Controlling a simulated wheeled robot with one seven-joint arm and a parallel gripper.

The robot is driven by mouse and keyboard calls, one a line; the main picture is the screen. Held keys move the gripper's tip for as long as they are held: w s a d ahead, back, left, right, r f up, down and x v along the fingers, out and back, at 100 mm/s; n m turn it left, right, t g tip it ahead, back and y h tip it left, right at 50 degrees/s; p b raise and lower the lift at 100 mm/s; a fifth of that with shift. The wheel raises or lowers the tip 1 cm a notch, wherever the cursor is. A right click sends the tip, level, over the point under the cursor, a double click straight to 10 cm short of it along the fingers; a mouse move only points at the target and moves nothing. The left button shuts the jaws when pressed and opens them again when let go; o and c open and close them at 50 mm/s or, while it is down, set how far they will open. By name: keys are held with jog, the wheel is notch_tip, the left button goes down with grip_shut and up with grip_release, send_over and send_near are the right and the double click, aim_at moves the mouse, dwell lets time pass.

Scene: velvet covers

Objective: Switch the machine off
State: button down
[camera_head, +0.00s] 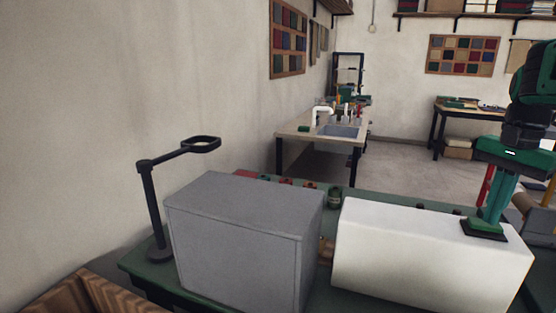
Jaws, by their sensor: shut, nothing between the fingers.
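No switch shows clearly, and I cannot tell which thing is the machine. A grey box (245,235) and a white box (420,258) stand side by side on a green-topped table (140,268). My gripper (484,229) comes down from the right, green with dark tips. Its fingers are together with nothing seen between them. The tips appear over the right part of the white box's top; I cannot tell whether they touch it. The far sides of both boxes are hidden.
A black stand with a ring arm (153,210) stands left of the grey box. Small red and green items (335,197) lie behind the boxes. A wooden crate (85,295) is at front left. A sink bench (305,133) and another table (437,120) stand farther back.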

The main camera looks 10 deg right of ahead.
jog(key=s+a+f+n, duration=0.8)
jog(key=s+a+f, duration=0.3)
jog(key=a+f, duration=0.1)
jog(key=shift+a+f+n, duration=0.4)
jog(key=shift+f, duration=0.5)
notch_tip(320, 180, up, 25)
send_over(471, 222)
jog(key=shift+r, duration=0.15)
notch_tip(471, 222, down, 14)
jog(key=shift+f, duration=0.1)
